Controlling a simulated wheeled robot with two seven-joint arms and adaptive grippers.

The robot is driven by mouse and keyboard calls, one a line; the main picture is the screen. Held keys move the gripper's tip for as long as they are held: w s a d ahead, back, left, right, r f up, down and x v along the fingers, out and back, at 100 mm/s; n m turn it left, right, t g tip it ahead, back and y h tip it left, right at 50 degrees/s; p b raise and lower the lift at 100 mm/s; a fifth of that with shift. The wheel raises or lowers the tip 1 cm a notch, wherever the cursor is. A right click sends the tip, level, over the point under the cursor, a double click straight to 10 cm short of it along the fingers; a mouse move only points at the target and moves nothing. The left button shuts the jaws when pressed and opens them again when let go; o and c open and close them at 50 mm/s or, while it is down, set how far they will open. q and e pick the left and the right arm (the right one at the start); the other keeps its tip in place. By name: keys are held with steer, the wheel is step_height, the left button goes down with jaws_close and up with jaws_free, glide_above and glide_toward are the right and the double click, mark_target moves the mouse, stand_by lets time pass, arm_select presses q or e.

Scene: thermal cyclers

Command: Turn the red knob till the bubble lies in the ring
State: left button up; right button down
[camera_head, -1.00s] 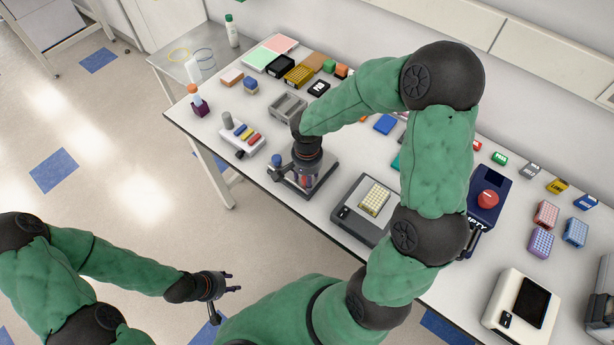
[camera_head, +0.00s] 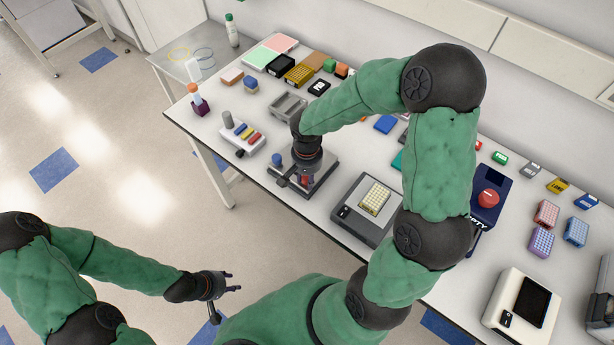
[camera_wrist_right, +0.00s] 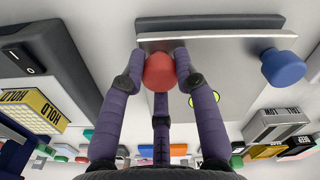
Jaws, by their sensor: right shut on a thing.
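The red knob (camera_wrist_right: 159,72) is at the front of a levelling plate (camera_wrist_right: 235,62); a bit of the knob shows in the head view (camera_head: 304,180). My right gripper (camera_wrist_right: 160,78) is shut on the red knob, with fingers on both sides of it and one beneath in the picture. The yellow-green bubble level (camera_wrist_right: 217,97) is partly hidden behind a finger, so I cannot tell where its bubble lies. A blue knob (camera_wrist_right: 283,67) is at the plate's other corner, also in the head view (camera_head: 277,159). My left gripper (camera_head: 232,290) is open and empty, off the table.
A grey block device (camera_head: 352,218) stands right of the plate and a white rack with coloured pieces (camera_head: 242,135) stands left of it. A grey tray (camera_head: 288,107) is behind. The floor (camera_head: 130,200) left of the table is clear.

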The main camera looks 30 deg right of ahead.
steer(key=n, duration=0.5)
steer(key=shift+w+r+n+p, duration=0.2)
steer(key=shift+w+n+p, duration=0.1)
steer(key=n+p, duration=0.1)
steer(key=n, duration=0.4)
steer(key=shift+r, duration=0.1)
steer(key=n+p, duration=0.3)
steer(key=n, duration=0.3)
steer(key=shift+a+n, duration=0.1)
steer(key=shift+n, duration=0.2)
steer(key=n+p, duration=0.2)
steer(key=n, duration=0.3)
steer(key=shift+n+p, duration=0.3)
steer(key=shift+p, duration=0.1)
steer(key=shift+a, duration=0.1)
steer(key=c, duration=0.9)
jaws_free()
steer(key=shift+s, duration=0.1)
steer(key=shift+c, duration=0.2)
steer(key=shift+a+f, duration=0.15)
steer(key=shift+f, duration=0.05)
steer(key=shift+s, duration=0.1)
